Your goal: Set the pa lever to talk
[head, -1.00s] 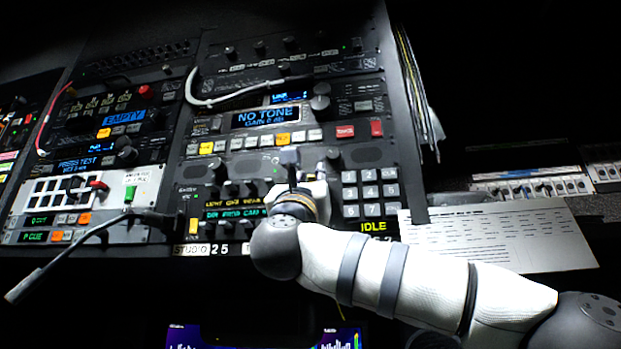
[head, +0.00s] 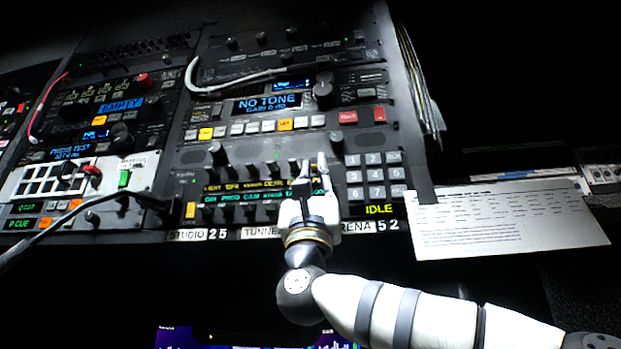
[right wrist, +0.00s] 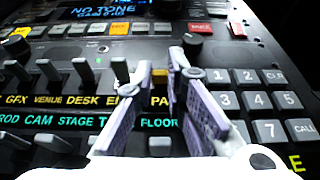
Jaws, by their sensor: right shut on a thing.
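My right gripper (head: 313,168) reaches up from below to the lever row on the intercom panel (head: 225,155). In the right wrist view my right gripper (right wrist: 161,70) has its fingers on both sides of the position by the PA label, shut on the pa lever (right wrist: 160,75). The fingers hide most of that lever; a small yellow patch shows between them. The neighbouring lever (right wrist: 120,69) stands just left of the left finger. Which setting the pa lever is in cannot be told. My left gripper is not in view.
A round knob (right wrist: 193,43) stands just behind the right finger. A number keypad (head: 374,175) lies to the right. More levers stand in a row to the left. A white printed sheet (head: 510,222) hangs at the right. A black gooseneck (head: 60,219) sticks out at the left.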

